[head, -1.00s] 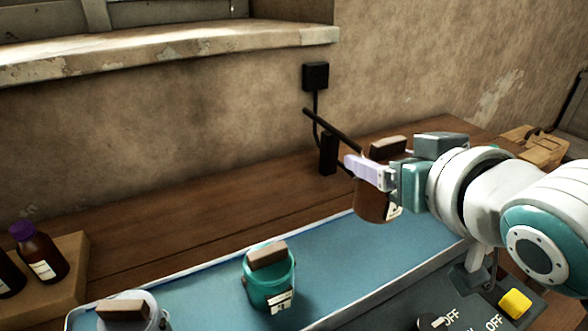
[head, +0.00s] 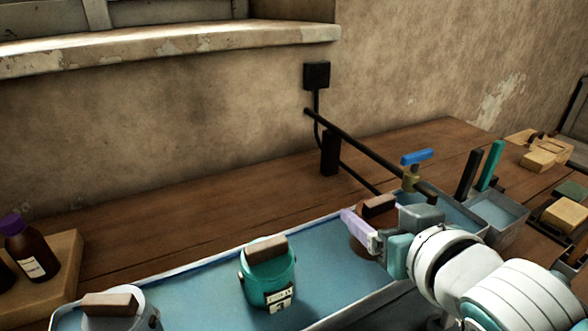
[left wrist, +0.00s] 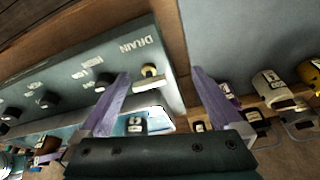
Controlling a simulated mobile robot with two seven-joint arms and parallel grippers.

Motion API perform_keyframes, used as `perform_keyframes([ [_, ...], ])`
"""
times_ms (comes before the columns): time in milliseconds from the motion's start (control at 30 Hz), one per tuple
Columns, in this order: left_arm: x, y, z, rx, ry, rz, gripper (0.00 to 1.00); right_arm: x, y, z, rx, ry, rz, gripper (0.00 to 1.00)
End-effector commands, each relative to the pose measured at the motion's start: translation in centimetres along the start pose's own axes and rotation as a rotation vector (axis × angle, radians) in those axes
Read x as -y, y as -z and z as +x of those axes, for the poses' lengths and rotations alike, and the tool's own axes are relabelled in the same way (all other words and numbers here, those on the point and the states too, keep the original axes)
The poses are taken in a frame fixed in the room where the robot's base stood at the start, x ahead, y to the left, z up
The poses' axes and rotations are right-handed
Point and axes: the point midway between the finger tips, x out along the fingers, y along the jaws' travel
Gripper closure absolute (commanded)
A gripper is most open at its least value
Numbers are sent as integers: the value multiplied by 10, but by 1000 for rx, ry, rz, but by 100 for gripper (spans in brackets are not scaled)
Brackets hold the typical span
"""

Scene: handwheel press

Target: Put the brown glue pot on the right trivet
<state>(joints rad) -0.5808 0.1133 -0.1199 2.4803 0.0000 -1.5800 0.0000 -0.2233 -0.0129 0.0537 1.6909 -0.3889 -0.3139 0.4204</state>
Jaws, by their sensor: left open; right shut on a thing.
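The brown glue pot (head: 357,242) has a dark wooden block on top and is at the right part of the long blue bath (head: 205,290) in the head view. My right gripper (head: 362,234) is shut on it and hides much of its side. I cannot tell whether its base touches anything. No trivet can be made out. My left gripper (left wrist: 160,74) is open and empty in the left wrist view, above a control panel (left wrist: 75,80) marked DRAIN.
A teal pot (head: 268,278) stands mid-bath and a grey pot (head: 115,318) at its left end. A blue-handled tap (head: 415,158) on a dark pipe stands behind the bath's right end. A brown bottle (head: 30,250) stands far left.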

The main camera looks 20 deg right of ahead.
Motion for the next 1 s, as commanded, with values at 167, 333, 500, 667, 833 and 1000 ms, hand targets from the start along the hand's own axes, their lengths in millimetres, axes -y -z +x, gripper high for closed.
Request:
perform_keyframes([
  [167,0,0,1,0,0,1,0,0,-2,1,0,0,0,12],
  [333,0,-1,1,1,2,3,0,0,-2,1,0,0,0,0],
  [500,2,-1,1,1,5,7,0,0,-1,0,0,0,0,0],
  [667,3,0,-3,1,8,10,0,0,1,-10,2,0,1,0],
  [833,3,2,-8,1,8,10,0,0,1,-43,4,0,0,0],
  [1000,3,4,-12,1,7,10,0,0,0,-80,4,0,1,0],
])
